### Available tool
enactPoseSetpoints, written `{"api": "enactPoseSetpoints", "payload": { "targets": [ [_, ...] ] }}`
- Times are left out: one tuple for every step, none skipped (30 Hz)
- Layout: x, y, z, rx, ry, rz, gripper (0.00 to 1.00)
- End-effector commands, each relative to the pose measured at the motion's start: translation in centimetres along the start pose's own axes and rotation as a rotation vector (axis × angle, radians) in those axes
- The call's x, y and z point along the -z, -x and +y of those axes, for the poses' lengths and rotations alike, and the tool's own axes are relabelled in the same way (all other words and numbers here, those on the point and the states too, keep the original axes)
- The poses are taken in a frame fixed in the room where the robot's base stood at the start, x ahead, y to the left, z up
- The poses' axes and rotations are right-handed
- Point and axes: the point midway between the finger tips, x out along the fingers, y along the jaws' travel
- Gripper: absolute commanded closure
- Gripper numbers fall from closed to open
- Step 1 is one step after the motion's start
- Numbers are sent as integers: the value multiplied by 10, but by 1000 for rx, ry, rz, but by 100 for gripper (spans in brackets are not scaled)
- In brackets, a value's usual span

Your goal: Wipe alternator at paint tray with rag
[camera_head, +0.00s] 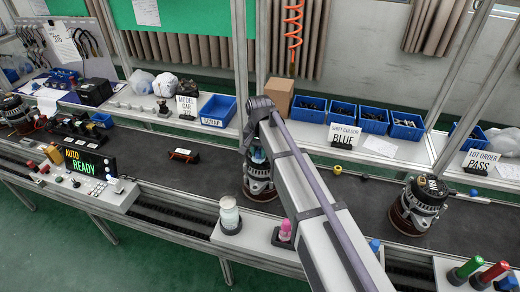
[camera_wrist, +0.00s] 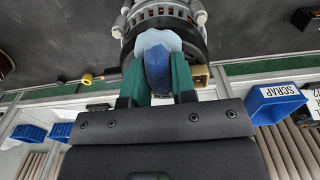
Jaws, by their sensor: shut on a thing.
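My gripper (camera_wrist: 157,72) is shut on a blue rag (camera_wrist: 158,42), with a darker blue part between the teal fingers and a pale blue part spreading ahead of them. In the wrist view the rag overlaps the near side of an alternator (camera_wrist: 168,14) and appears to touch it. In the head view this alternator (camera_head: 260,180) stands on the dark belt, below my gripper. My arm hides part of it, and the rag shows only as a small blue patch (camera_head: 258,154). I cannot make out a paint tray.
A white jar (camera_head: 229,214) and a pink bottle (camera_head: 285,231) stand at the front edge. A blue SCRAP bin (camera_head: 217,110) and a cardboard box (camera_head: 279,96) are on the back shelf.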

Motion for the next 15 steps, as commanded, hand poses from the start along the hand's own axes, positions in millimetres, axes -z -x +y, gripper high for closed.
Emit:
{"api": "enactPoseSetpoints", "payload": {
  "targets": [
    [0,4,0,0,0,0,94],
    [0,7,0,0,0,0,94],
    [0,12,0,0,0,0,94],
    [0,17,0,0,0,0,94],
    [0,21,0,0,0,1,94],
    [0,27,0,0,0,1,94],
    [0,32,0,0,0,1,94],
    [0,36,0,0,0,1,94],
    [0,41,0,0,0,1,94],
    [0,45,0,0,0,1,94],
    [0,49,0,0,0,1,94],
    [0,54,0,0,0,1,94],
    [0,58,0,0,0,1,94],
    [0,60,0,0,0,1,94],
    [0,63,0,0,0,1,94]
  ]
}}
